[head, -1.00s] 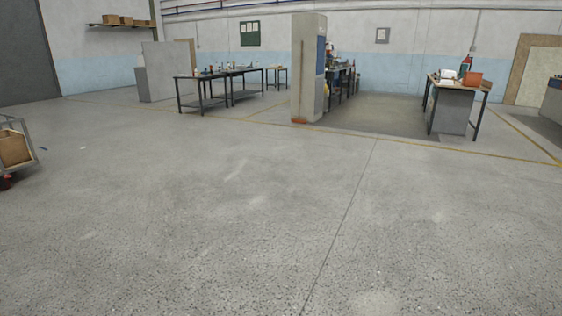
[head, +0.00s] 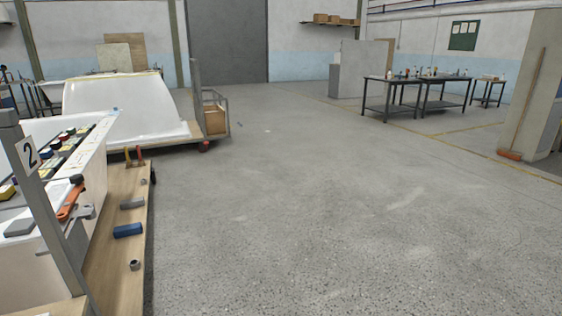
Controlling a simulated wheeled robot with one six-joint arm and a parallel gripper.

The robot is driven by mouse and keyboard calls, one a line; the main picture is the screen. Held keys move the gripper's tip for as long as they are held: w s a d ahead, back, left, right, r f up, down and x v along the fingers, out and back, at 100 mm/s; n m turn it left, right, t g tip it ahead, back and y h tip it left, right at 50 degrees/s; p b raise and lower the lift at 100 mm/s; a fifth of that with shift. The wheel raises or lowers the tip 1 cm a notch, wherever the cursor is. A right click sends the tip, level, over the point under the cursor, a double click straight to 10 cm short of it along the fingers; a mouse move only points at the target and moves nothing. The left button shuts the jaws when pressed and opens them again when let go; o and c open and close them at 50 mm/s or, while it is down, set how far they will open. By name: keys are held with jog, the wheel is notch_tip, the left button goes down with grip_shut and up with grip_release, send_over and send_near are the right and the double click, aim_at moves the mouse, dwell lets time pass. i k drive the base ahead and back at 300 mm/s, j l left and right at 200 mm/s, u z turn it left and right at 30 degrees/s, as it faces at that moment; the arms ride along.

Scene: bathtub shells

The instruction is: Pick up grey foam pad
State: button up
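Two grey pieces could be the grey foam pad, and I cannot tell which. One is a flat grey block (head: 20,228) on the white top of the bench at the left edge, near an orange-handled tool (head: 71,200). The other is a small grey block (head: 132,203) on the wooden ledge below, beyond a blue block (head: 128,230). Both are small in the head view. My gripper is not in view.
A grey post marked 2 (head: 42,190) stands in front of the bench. The wooden ledge (head: 112,262) juts toward the open floor. A cart with a white tub shell (head: 125,112) stands beyond. The concrete floor (head: 300,210) is clear, with tables (head: 415,88) far right.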

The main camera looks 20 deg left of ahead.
aim_at(21, 227)
jog(key=i+j+u, duration=0.1)
jog(key=i+u, duration=0.2)
jog(key=i, duration=0.65)
jog(key=i+l+u, duration=0.1)
jog(key=i+u, duration=0.2)
jog(key=i, duration=0.65)
jog(key=i+l+u, duration=0.1)
jog(key=i+u, duration=0.35)
jog(key=i+l+u, duration=0.4)
jog(key=i, duration=0.15)
jog(key=j+u, duration=0.1)
jog(key=u, duration=1.75)
